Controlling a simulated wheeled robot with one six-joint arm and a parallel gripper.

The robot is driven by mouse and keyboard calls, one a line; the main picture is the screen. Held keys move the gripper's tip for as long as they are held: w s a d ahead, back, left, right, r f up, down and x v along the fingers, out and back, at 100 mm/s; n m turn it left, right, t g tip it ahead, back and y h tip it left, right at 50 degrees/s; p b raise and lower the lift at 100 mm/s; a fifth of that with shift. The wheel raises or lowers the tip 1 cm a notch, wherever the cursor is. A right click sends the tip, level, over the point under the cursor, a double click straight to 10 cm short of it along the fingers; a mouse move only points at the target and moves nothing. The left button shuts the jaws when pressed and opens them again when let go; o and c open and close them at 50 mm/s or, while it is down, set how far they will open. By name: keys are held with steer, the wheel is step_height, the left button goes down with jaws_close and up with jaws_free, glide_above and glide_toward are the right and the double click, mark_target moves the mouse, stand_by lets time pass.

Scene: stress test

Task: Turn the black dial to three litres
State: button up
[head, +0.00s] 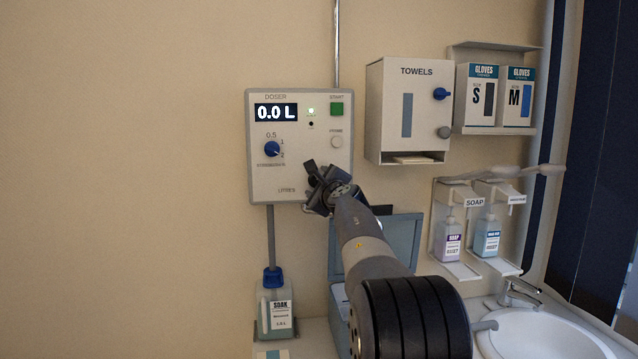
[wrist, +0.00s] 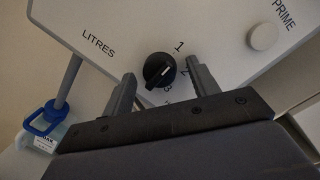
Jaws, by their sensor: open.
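The black dial (wrist: 159,70) sits on the pale doser panel (head: 295,180), beside the printed numbers 1, 2 and 3. A short white line on the dial points up and right in the wrist view, roughly toward the 1 and 2 side; its exact setting is unclear. My gripper (wrist: 161,74) is open, with one finger on each side of the dial. I see gaps beside the dial but cannot tell how deep the fingertips reach. In the head view my gripper (head: 314,184) covers the dial at the panel's lower right. The display (head: 276,112) reads 0.0 L.
A blue knob (head: 271,149), green START button (head: 337,109) and pale PRIME button (head: 337,142) share the panel. A soak bottle (head: 277,315) stands below. A towel box (head: 385,120), soap bottles (head: 449,240) and a sink (head: 550,335) are right. The left wall is bare.

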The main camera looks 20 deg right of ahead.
steer(key=shift+c, duration=0.4)
steer(key=c, duration=0.9)
steer(key=m+h+b, duration=0.1)
steer(key=m, duration=0.7)
steer(key=m+h+b, duration=0.1)
steer(key=m, duration=0.8)
steer(key=m+h+b, duration=0.1)
steer(key=m, duration=0.8)
steer(key=shift+w+a+f+h+b, duration=0.1)
steer(key=shift+a+f+h+b, duration=0.2)
steer(key=shift+h, duration=0.1)
